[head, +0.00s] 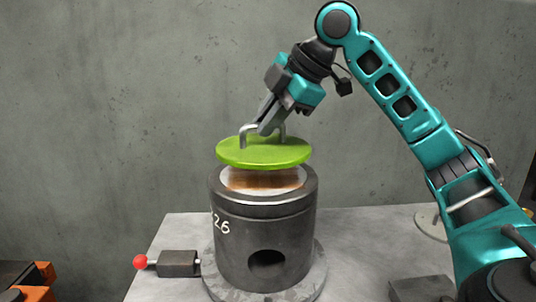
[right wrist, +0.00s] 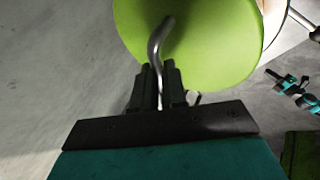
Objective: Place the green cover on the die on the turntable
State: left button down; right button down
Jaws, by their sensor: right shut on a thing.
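The green cover (head: 263,154) is a round disc with a bent metal handle (head: 246,134). My right gripper (head: 264,127) is shut on that handle and holds the cover just above the die (head: 262,235). The cover looks nearly level, with a gap between it and the die's top. The die is a dark grey cylinder with a round hole in its side and a number on it. It stands on the round turntable (head: 318,279). In the right wrist view the fingers (right wrist: 162,78) close on the handle above the green cover (right wrist: 205,38). My left gripper is out of view.
A grey table (head: 353,240) carries the turntable. A small dark block with a red ball knob (head: 140,262) sits at the left of the turntable. A dark block (head: 422,289) lies at the front right. Orange and dark parts (head: 40,272) show at the lower left.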

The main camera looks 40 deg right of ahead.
aim_at(267, 145)
notch_tip(267, 145, down, 3)
jog(key=shift+f+b, duration=0.2)
jog(key=shift+b, duration=0.7)
jog(key=shift+f, duration=0.5)
jog(key=shift+f+b, duration=0.2)
jog(key=shift+b, duration=0.1)
jog(key=c, duration=1.2)
grip_release()
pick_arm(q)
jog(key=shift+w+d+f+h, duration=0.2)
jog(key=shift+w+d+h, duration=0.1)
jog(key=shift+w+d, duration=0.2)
pick_arm(e)
jog(key=shift+o, duration=0.2)
